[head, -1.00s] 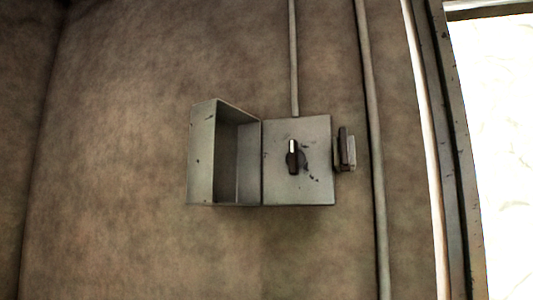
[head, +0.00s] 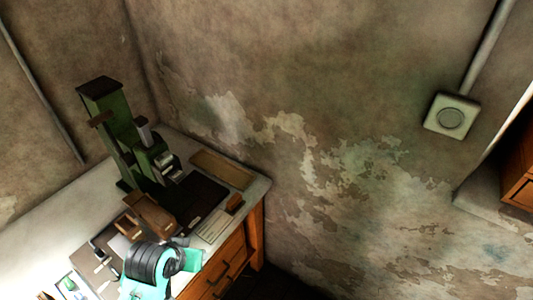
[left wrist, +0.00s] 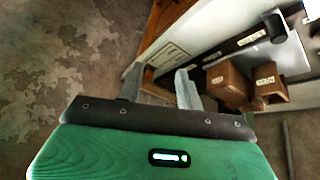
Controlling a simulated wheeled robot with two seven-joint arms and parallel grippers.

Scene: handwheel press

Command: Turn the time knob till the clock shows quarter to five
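No clock face and no time knob that I can make out show in either current view. My left gripper (left wrist: 158,88) shows in the left wrist view with its two grey fingers apart and nothing between them. In the head view a teal and black part of my arm is at the bottom, over the bench front; I cannot make out its fingertips there. My right gripper is in neither view.
A green press (head: 125,135) stands on the bench (head: 45,220) in the corner. A dark mat (head: 200,197), a paper card (head: 211,226) and small boxes lie near it. Labelled brown blocks (left wrist: 228,85) show in the wrist view. A square wall plate (head: 452,117) is at right.

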